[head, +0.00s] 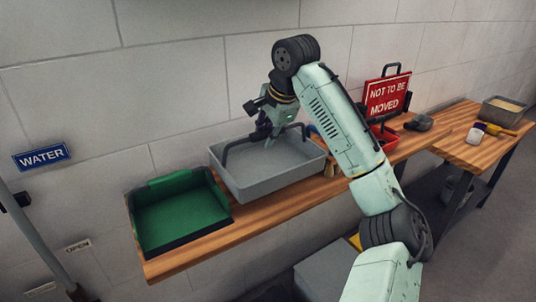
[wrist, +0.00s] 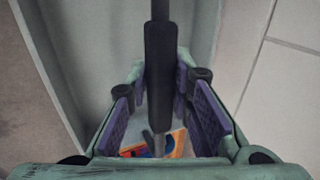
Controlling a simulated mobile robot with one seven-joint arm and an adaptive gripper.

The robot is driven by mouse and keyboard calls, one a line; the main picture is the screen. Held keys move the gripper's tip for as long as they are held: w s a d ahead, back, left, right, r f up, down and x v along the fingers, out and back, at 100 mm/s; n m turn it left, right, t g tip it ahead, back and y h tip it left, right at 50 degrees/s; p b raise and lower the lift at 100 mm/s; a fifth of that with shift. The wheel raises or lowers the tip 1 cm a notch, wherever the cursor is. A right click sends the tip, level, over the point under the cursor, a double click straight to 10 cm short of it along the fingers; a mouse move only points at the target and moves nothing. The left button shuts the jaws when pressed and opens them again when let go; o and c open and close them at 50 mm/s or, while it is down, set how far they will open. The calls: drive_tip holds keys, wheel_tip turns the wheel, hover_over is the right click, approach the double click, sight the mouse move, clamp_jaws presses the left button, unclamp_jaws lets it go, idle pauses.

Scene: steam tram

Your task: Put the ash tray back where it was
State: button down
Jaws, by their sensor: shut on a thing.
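The ash tray is a grey rectangular pan (head: 280,185) with a dark bar handle across its top, at the middle of the wooden bench in the head view. My gripper (head: 268,135) is over its back part, shut on the dark handle. In the wrist view the handle (wrist: 158,60) runs between the purple-padded jaws (wrist: 165,100), with the grey pan wall (wrist: 85,60) to the left. The pan looks level, on or just above the bench; I cannot tell which. A green open tray (head: 180,215) with a black front edge stands to its left.
A red "NOT TO BE MOVED" sign (head: 388,95) stands behind a red tray (head: 384,135), right of the pan. A dark grey object (head: 418,122) lies farther right. A second table (head: 465,152) holds a metal tub (head: 503,110). A wall (head: 180,90) runs close behind the bench.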

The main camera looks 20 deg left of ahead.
sight(263, 162)
drive_tip(key=shift+f+p, duration=0.45)
drive_tip(key=shift+f, duration=2.05)
drive_tip(key=c, duration=1.4)
unclamp_jaws()
